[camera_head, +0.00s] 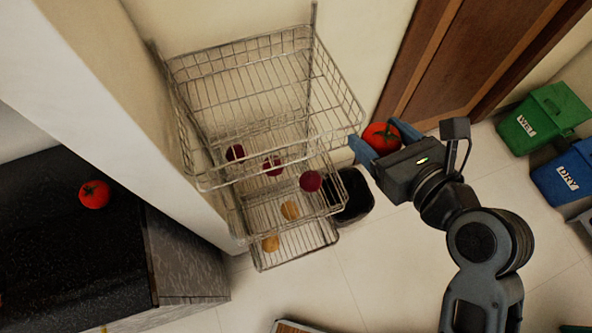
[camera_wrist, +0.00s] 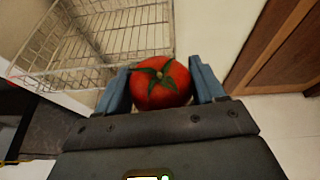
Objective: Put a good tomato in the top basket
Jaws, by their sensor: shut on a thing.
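My gripper (camera_head: 384,142) is shut on a red tomato (camera_head: 379,136), just right of the basket rack. In the wrist view the held tomato (camera_wrist: 161,84) shows its green stem between the blue fingers and looks whole on the side facing the camera. The top basket (camera_head: 262,95) is an empty wire basket, and its right rim is close to the gripper. It also shows at the upper left of the wrist view (camera_wrist: 110,40). Another red tomato (camera_head: 94,194) lies on the dark counter at the left.
Lower wire baskets (camera_head: 292,240) hold several dark red and tan round vegetables. A black bin (camera_head: 354,197) stands beside the rack. A green bin (camera_head: 541,119) and a blue bin (camera_head: 566,178) are at the right. A dark counter (camera_head: 60,250) is at the left; a brown door (camera_head: 470,50) is behind.

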